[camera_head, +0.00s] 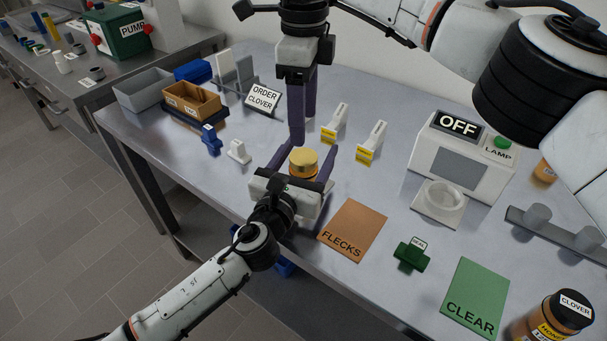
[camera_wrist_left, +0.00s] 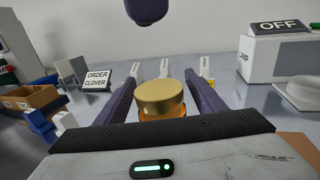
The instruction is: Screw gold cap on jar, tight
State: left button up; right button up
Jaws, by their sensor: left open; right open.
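The gold cap (camera_head: 303,159) sits on top of an amber jar (camera_head: 300,174) near the front of the table. It also shows in the left wrist view (camera_wrist_left: 160,97), with a sliver of the amber jar (camera_wrist_left: 160,117) below it. How tight the cap is cannot be told. My left gripper (camera_head: 304,152) is low, its purple fingers apart on either side of the jar; its palm hides the jar's lower part. My right gripper (camera_head: 303,132) points down from above, open and empty, its fingertips just behind and above the cap. One of its fingertips shows in the left wrist view.
An orange FLECKS mat (camera_head: 354,229) and a green CLEAR mat (camera_head: 475,296) lie to the right. A lamp box (camera_head: 461,158) reads OFF. White-and-yellow stands (camera_head: 371,143) stand behind the jar. A labelled honey jar (camera_head: 552,318) is at bottom right. Trays (camera_head: 192,103) and the ORDER CLOVER sign (camera_head: 263,97) are at back left.

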aim_at(303, 157)
pick_arm(q)
jog(key=shift+w+d, duration=0.2)
jog(key=shift+w, duration=0.25)
grip_shut()
jog(key=shift+f, duration=0.1)
dwell(0.5)
jog(key=shift+s+f, duration=0.1)
pick_arm(e)
jog(key=shift+f, duration=3.95)
jog(key=c, duration=1.1)
pick_arm(q)
jog(key=shift+a+f, duration=0.1)
pick_arm(e)
jog(key=shift+m, duration=1.8)
jog(key=shift+c, duration=0.2)
